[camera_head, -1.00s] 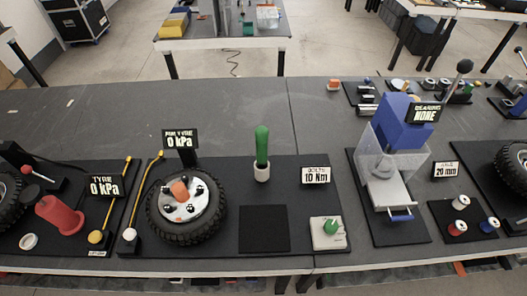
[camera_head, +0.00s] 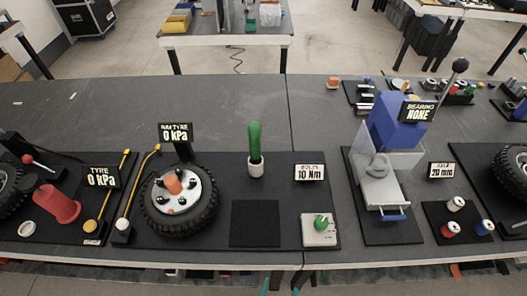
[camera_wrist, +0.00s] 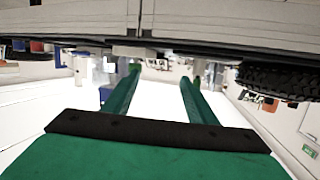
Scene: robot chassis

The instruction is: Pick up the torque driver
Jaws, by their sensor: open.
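The torque driver appears to be the upright green-handled tool (camera_head: 254,140) in a small white round holder (camera_head: 256,169), on the black mat behind the square black pad. It stands beside the 10 Nm sign (camera_head: 309,172). My gripper (camera_wrist: 160,76) shows in the wrist view with its two green fingers spread apart and nothing between them. It is low, facing the bench's edge, away from the tool. I cannot make out the tool clearly in the wrist view. Teal shapes at the head view's bottom edge may be my fingertips.
A tyre on a rim (camera_head: 180,211) lies left of the tool. A square black pad (camera_head: 255,223) and a white box with a green knob (camera_head: 319,230) are in front. A blue press (camera_head: 397,122) stands to the right. The bench behind the tool is clear.

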